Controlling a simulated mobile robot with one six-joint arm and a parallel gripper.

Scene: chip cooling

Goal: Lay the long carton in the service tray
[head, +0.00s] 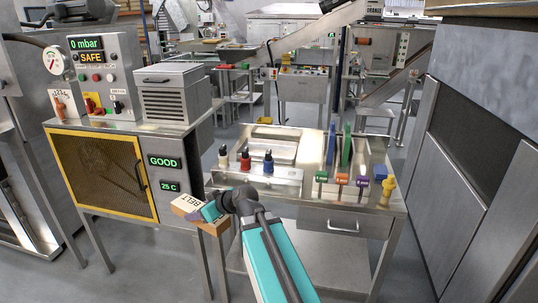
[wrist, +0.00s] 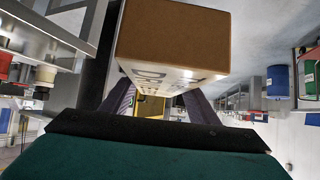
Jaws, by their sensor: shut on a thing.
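In the wrist view the carton (wrist: 172,35) fills the upper middle, between the two dark fingers of my gripper (wrist: 160,105). Its far end is hidden there. A shallow steel tray (head: 322,150), which seems to be the service tray, lies on the steel cart to the right of and beyond the carton, apart from it.
A small stand (head: 206,262) is under the carton; I cannot tell if they touch. A rack (head: 285,182) with several small bottles stands before the tray. Coloured-handled tools (head: 342,179) and a yellow piece (head: 388,188) are at right. A cabinet (head: 98,170) stands left.

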